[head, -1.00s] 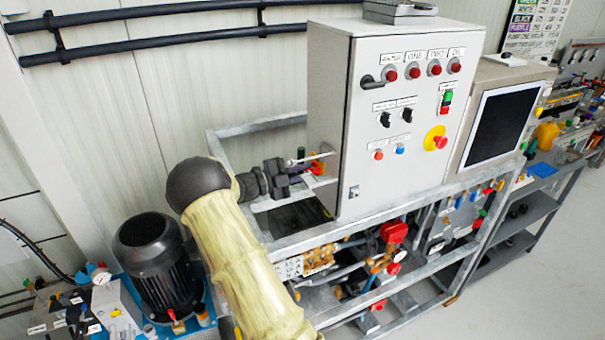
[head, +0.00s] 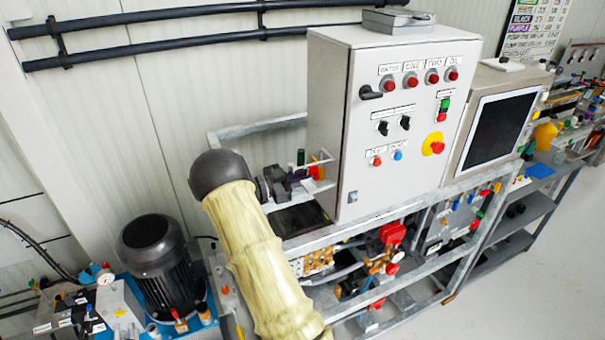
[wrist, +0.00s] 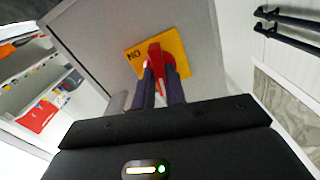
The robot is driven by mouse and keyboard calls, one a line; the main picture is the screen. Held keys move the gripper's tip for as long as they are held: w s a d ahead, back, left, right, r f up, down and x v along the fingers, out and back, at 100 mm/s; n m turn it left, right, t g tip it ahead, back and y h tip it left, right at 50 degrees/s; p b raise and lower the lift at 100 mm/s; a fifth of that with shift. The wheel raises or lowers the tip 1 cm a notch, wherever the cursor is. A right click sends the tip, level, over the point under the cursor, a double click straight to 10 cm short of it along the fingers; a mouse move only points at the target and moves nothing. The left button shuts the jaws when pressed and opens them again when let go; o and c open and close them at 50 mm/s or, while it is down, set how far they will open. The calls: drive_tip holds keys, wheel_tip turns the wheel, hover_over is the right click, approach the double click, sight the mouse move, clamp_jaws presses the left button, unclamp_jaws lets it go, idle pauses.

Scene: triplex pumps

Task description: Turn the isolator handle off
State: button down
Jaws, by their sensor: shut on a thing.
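The isolator is on the side wall of the grey control cabinet. In the wrist view it shows as a red handle (wrist: 155,55) on a yellow plate (wrist: 178,45) with letters that look like an upside-down "ON". My gripper (wrist: 160,87) is shut on the red handle, with one dark finger on each side. In the head view my gripper (head: 298,178) is at the left side of the cabinet (head: 330,120). Only a small patch of red shows there by the fingers, and the plate's face cannot be made out.
A galvanised frame (head: 400,210) surrounds the cabinet, with pipework and red valves below. Black rails (head: 180,50) run along the back wall. A screen panel (head: 495,125) is to the right.

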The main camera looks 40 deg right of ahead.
drive_tip(key=shift+n+p, duration=0.4)
drive_tip(key=shift+n, duration=0.8)
drive_tip(key=c, duration=1.4)
unclamp_jaws()
drive_tip(key=shift+c, duration=0.2)
drive_tip(key=shift+a, duration=0.1)
drive_tip(key=b+v, duration=0.5)
drive_tip(key=v, duration=1.2)
drive_tip(key=shift+a, duration=0.15)
